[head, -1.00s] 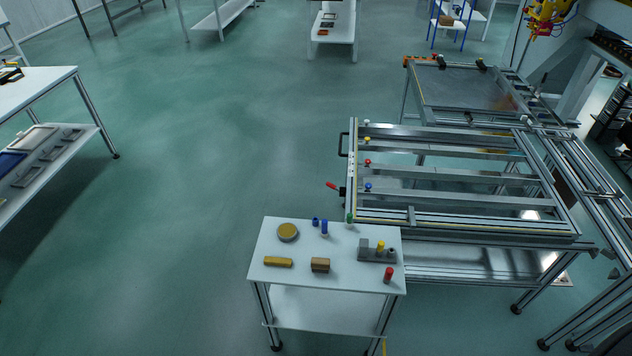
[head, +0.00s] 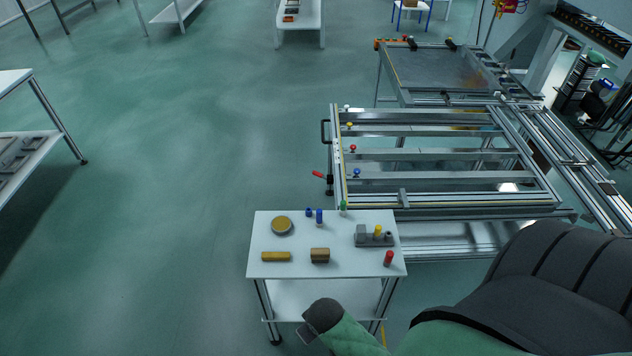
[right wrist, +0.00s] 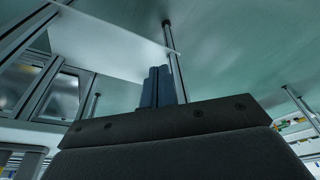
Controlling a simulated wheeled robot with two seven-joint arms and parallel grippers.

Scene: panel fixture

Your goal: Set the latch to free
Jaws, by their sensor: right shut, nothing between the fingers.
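The latch (head: 319,175) has a red handle and sits on the left side of the panel fixture frame (head: 336,150), near its front corner. The handle points to the left and slightly up; its exact setting is too small to tell. My right arm comes in at the lower right of the head view, below and in front of the latch and apart from it. My right gripper shows in the right wrist view (right wrist: 158,86), its fingers together and empty, with a white surface just beyond. My left gripper is not in view.
A small white table (head: 285,262) stands in front of the fixture, holding a round yellow disc (head: 282,225), blocks, coloured pegs and a grey holder (head: 374,238). My right arm is close to its front edge.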

